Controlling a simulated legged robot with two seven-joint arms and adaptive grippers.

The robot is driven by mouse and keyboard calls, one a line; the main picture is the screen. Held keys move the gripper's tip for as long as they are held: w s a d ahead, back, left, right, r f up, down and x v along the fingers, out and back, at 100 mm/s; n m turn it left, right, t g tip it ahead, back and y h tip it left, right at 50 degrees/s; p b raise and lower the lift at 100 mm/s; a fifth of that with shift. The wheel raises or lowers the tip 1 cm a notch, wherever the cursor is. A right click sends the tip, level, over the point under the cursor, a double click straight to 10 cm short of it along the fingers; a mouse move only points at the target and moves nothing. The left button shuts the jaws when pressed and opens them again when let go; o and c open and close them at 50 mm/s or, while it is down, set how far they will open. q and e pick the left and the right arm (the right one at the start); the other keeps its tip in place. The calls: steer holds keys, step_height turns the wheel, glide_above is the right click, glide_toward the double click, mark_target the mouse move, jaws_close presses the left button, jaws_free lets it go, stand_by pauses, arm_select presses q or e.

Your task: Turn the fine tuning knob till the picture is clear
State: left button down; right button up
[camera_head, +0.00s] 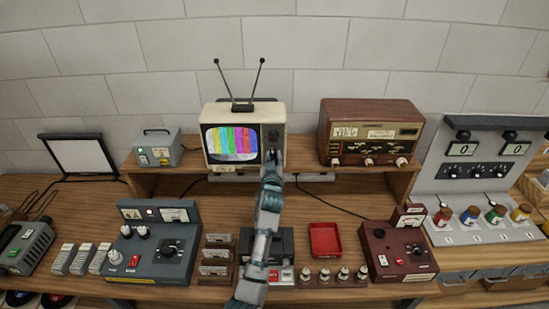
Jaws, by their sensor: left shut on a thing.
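A cream television (243,110) with a two-rod antenna stands on the raised wooden shelf against the wall. Its screen (231,144) shows coloured vertical bars; their pattern looks uneven and speckled. A dark round knob (273,136) shows on the panel right of the screen. My left gripper (272,159) is at the lower part of that panel, just below this knob. It is shut on a knob there, which the fingers mostly hide. My left arm rises from the bottom edge in front of the bench. My right gripper is not in view.
A brown radio (370,125) stands right of the television, a grey-green box (158,147) left. Below are a grey control box (153,243), a red tray (325,239) and a maroon meter box (398,250). A panel with coloured jars (480,175) stands at right.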

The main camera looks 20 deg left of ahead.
arm_select(q)
steer(key=shift+a, duration=0.2)
steer(key=shift+d+f+n+b, duration=0.1)
steer(key=shift+n+b, duration=0.35)
steer(key=shift+n, duration=0.15)
steer(key=shift+d+f+n+b, duration=0.1)
steer(key=shift+n+b, duration=0.35)
steer(key=shift+n, duration=0.15)
steer(key=shift+d+r+n, duration=0.15)
steer(key=shift+n, duration=0.65)
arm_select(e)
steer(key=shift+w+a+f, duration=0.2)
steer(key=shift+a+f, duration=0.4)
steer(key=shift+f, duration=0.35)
